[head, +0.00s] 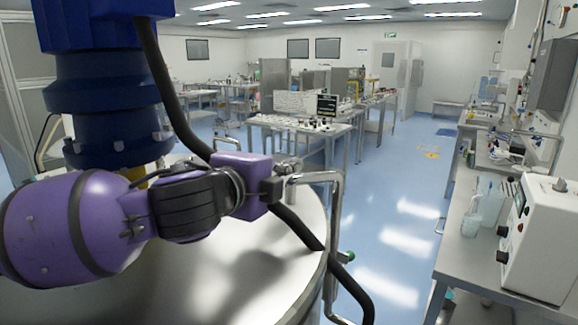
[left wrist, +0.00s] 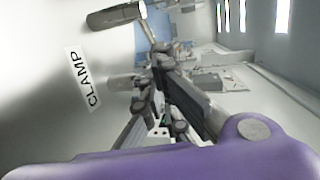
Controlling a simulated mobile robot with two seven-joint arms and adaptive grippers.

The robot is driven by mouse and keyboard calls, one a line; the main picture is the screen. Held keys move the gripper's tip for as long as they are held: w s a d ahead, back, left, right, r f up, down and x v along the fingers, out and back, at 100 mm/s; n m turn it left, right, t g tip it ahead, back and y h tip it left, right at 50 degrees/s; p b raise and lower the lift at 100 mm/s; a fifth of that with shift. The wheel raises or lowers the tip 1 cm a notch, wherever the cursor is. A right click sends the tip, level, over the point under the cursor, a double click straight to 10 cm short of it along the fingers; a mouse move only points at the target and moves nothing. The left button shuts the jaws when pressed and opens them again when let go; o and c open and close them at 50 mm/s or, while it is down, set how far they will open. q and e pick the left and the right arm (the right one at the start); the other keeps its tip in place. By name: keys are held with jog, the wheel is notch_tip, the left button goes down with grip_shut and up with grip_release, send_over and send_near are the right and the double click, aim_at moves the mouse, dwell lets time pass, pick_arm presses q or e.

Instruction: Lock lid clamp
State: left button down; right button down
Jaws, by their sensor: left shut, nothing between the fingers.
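A large round steel lid (head: 270,285) fills the lower left of the head view. A white label reading "CLAMP" (left wrist: 82,80) is on a pale surface in the left wrist view. My left gripper (head: 280,180), at the end of the purple arm, is shut and empty above the lid's right edge. Its dark fingers also show in the left wrist view (left wrist: 160,65), to the right of the label. A bent metal bar (head: 338,205) stands by the lid's edge, close to the fingertips; I cannot tell whether they touch. The clamp itself is not clearly made out. My right gripper is out of view.
A thick black hose (head: 315,250) crosses the lid's right edge near a green knob (head: 348,257). A bench (head: 455,250) with a white instrument (head: 540,235) stands at the right. The blue floor (head: 400,210) between is open.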

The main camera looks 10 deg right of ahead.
pick_arm(q)
jog(key=shift+x, duration=2.65)
jog(key=shift+r, duration=0.15)
jog(key=shift+d, duration=0.1)
